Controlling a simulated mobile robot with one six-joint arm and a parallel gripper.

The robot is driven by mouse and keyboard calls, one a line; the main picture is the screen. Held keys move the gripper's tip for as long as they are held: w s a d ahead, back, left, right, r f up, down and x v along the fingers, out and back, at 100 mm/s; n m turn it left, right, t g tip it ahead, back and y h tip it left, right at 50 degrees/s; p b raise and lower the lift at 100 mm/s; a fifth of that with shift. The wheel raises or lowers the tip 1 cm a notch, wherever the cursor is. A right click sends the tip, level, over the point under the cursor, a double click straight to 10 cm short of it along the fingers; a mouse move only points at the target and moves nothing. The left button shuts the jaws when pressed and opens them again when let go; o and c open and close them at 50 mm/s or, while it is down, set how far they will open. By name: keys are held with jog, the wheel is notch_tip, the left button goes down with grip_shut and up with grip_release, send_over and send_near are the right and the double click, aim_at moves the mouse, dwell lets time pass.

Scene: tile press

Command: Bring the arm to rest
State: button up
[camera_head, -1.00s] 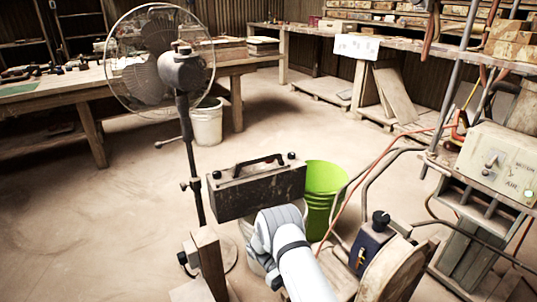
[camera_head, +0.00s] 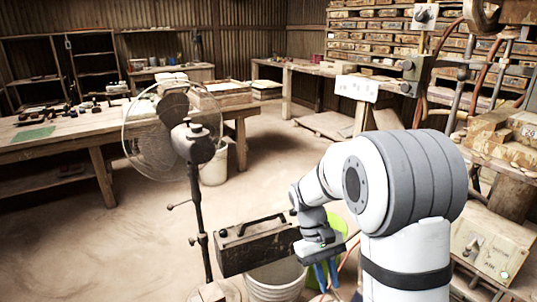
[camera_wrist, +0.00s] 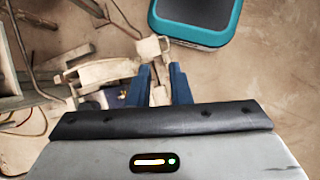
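My arm is raised and bent on the right of the head view, with its forearm reaching left and down. My gripper (camera_head: 326,276) hangs below the wrist with its blue fingers pointing down, just right of a dark box with a handle. In the wrist view my gripper (camera_wrist: 159,82) shows two blue fingers apart with a gap between them. No held object shows in the gap; what appears there seems to lie farther below.
The dark box (camera_head: 258,248) and a white bucket (camera_head: 275,284) stand left of the gripper. A green bucket (camera_head: 338,222) is partly behind my arm. A fan (camera_head: 165,135) stands left. A control box (camera_head: 482,250) is at lower right. Floor at left is clear.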

jog(key=s+r+m+t+y+p, duration=0.1)
jog(key=s+r+t+p, duration=0.3)
jog(key=r, duration=0.6)
jog(key=s+d+r+m+t+y+p, duration=0.1)
jog(key=s+r+t+p, duration=0.3)
jog(key=s+r+p, duration=0.4)
notch_tip(320, 180, up, 3)
jog(key=shift+s+r+m+y, duration=0.2)
jog(key=shift+s+m+y, duration=0.3)
jog(key=shift+s+m, duration=0.3)
